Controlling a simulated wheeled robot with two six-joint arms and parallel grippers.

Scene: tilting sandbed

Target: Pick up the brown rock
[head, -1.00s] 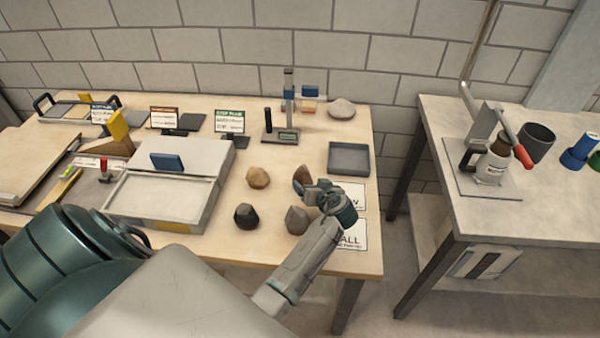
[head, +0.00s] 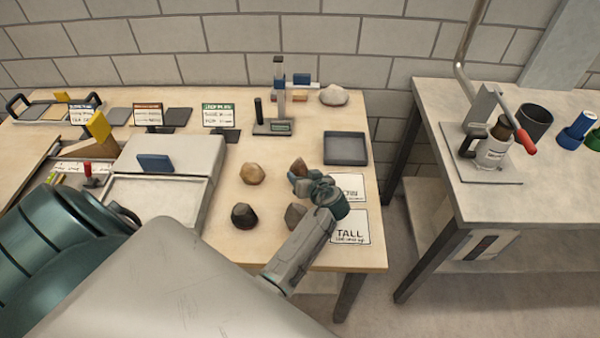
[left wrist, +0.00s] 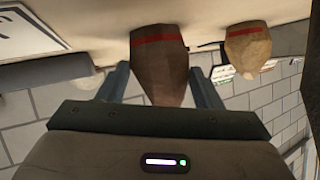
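The brown rock (head: 298,166) stands on the wooden table, left of the upper white card. My left gripper (head: 300,183) is low at its near side in the head view and hides its lower part. In the left wrist view the brown rock (left wrist: 159,65), with a red stripe across it, sits between the two fingers of my left gripper (left wrist: 162,88). The fingers are apart, one on each side of it; I cannot tell whether either touches it. My right gripper is not in view.
A tan rock (head: 252,174), a black rock (head: 244,215) and a grey-brown rock (head: 295,215) lie close by; my arm partly covers the last. A dark tray (head: 346,148) and a measuring stand (head: 278,110) are behind. A pale rock (head: 334,95) lies at the back.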

